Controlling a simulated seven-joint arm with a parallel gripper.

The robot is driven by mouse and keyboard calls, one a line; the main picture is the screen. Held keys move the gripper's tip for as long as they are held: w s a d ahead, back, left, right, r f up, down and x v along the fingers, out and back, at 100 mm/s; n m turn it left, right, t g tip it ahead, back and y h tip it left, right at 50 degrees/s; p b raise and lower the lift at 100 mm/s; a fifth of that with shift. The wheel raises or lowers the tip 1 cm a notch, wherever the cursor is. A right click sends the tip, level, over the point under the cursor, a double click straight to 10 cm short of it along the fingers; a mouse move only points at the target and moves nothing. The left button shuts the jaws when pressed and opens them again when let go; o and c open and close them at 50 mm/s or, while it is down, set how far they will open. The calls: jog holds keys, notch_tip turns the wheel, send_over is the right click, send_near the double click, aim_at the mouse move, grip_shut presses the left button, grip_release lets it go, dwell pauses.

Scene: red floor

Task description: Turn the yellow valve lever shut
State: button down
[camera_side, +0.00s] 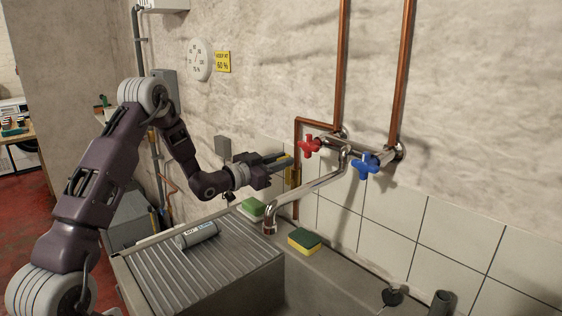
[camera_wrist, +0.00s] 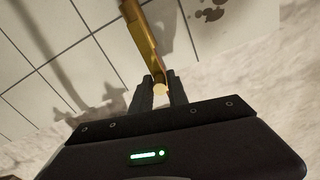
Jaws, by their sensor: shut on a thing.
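The yellow valve lever (camera_wrist: 145,45) runs from the top edge of the wrist view down to my gripper (camera_wrist: 161,84). My gripper is shut on the lever's end, with one dark finger on each side of it. In the side view my gripper (camera_side: 283,160) is beside the wall, at the yellow-brass valve (camera_side: 293,176) on the thin copper pipe. My fingers hide most of the lever there, so its exact angle is hard to tell.
A red tap handle (camera_side: 309,146), a blue tap handle (camera_side: 366,163) and a chrome spout (camera_side: 310,188) are close on the right. Tiled wall stands behind.

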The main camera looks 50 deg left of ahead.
jog(key=shift+a+n, duration=0.3)
jog(key=shift+a, duration=0.05)
jog(key=a+f+n, duration=0.7)
jog(key=f+n, duration=0.1)
jog(key=n, duration=0.9)
dwell(0.5)
jog(key=shift+f+n, duration=0.1)
jog(key=shift+n, duration=0.2)
jog(key=c, duration=1.4)
grip_release()
jog(key=shift+c, duration=0.2)
jog(key=shift+o, duration=0.4)
